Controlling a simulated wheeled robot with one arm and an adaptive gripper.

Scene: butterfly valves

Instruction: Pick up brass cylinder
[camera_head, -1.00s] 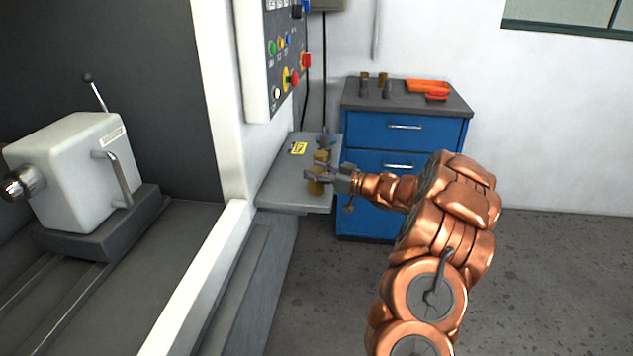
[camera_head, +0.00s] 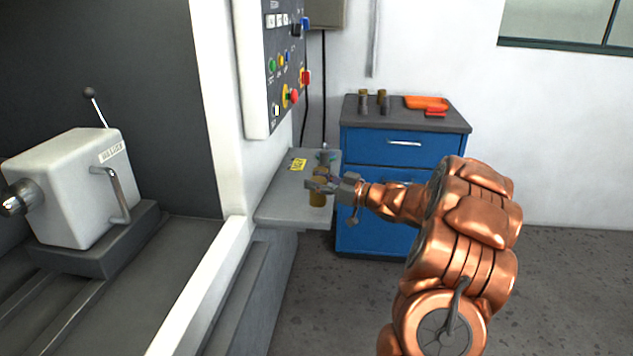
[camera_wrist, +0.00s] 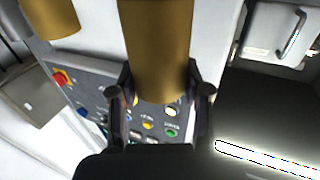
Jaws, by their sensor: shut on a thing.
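A brass cylinder (camera_wrist: 158,45) stands between the two fingers of my gripper (camera_wrist: 160,98) in the wrist view, its near end close to the palm. My gripper is shut on it. In the head view my gripper (camera_head: 322,186) is over the small grey shelf, with the brass cylinder (camera_head: 318,200) showing just below the fingers. Whether its base touches the shelf I cannot tell. A second brass piece (camera_wrist: 50,15) shows at the upper left of the wrist view, apart from the fingers.
A control panel (camera_head: 281,70) rises at the left. A blue cabinet (camera_head: 375,147) with brass-topped parts and an orange tray (camera_head: 426,102) stands behind.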

